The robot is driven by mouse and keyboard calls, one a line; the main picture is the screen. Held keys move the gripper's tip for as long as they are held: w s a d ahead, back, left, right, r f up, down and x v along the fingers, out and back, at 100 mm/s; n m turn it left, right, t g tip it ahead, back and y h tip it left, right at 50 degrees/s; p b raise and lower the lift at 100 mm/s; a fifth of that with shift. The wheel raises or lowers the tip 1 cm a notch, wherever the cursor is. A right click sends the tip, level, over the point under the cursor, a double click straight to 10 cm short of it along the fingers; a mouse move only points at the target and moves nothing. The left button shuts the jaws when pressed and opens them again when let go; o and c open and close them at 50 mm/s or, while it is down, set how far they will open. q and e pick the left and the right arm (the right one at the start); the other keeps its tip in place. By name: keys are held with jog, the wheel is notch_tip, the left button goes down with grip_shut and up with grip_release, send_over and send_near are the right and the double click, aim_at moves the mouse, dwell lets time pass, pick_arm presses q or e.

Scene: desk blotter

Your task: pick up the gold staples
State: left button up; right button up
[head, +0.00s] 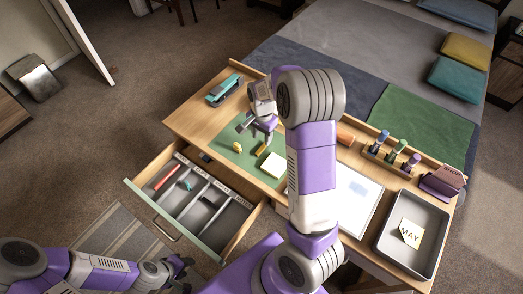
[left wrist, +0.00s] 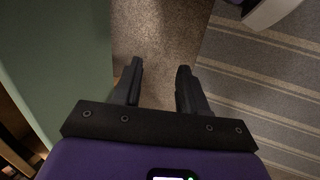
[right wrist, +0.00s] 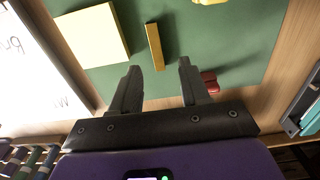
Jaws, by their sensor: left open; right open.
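The gold staples, a short gold strip (right wrist: 155,47), lie on the green blotter (right wrist: 188,35). In the head view the strip (head: 261,149) shows just in front of my right gripper (head: 257,128). In the right wrist view my right gripper (right wrist: 158,66) is open and empty above the blotter. The strip's near end lines up with the gap between its fingers. My left gripper (head: 186,267) is open and empty, low beside the drawer; in the left wrist view it (left wrist: 158,70) is over carpet.
A yellow note pad (right wrist: 92,37) lies left of the strip, a small yellow item (head: 237,148) and a red object (right wrist: 210,82) right. A teal stapler (head: 223,90) is at the desk's left. The open drawer (head: 190,205) juts out; a grey tray (head: 386,238) is right.

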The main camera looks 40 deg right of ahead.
aim_at(263, 147)
jog(key=f+b, duration=0.2)
jog(key=f, duration=0.3)
jog(key=shift+s+f, duration=0.1)
jog(key=shift+s, duration=0.1)
jog(key=shift+c, duration=0.5)
grip_shut()
